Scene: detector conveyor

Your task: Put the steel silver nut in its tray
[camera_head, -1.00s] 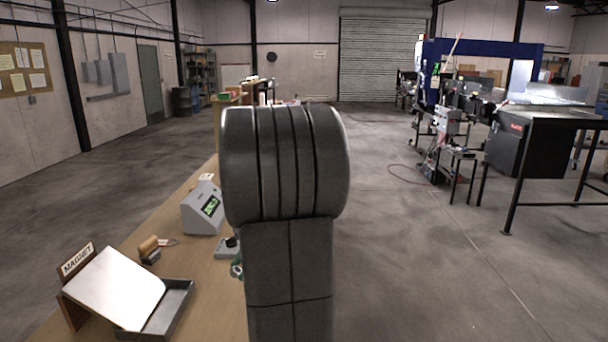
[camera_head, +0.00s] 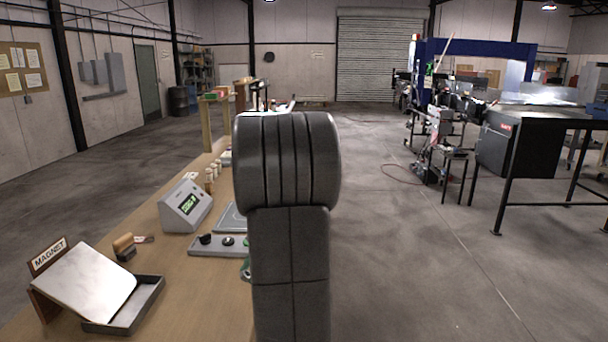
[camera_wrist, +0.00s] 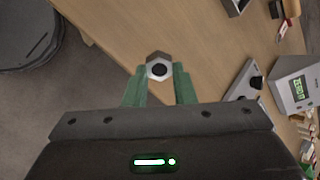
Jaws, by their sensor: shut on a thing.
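In the wrist view, a silver hex nut (camera_wrist: 158,67) with a dark round hole sits between the tips of the green fingers of my gripper (camera_wrist: 159,75). My gripper is shut on it and holds it with the wooden bench (camera_wrist: 205,60) behind it in the picture. In the head view my own arm fills the middle, and only a bit of green finger (camera_head: 246,268) shows beside it. The nut is hidden there. I cannot make out a tray marked for steel nuts in either view.
On the bench in the head view stand a sloped plate signed MAGNET (camera_head: 88,282) with a grey catch tray (camera_head: 150,292), a wood-handled tool (camera_head: 124,246), a grey display box (camera_head: 186,206) and a knob panel (camera_head: 210,248). A dark round bin (camera_wrist: 30,35) stands on the floor in the wrist view.

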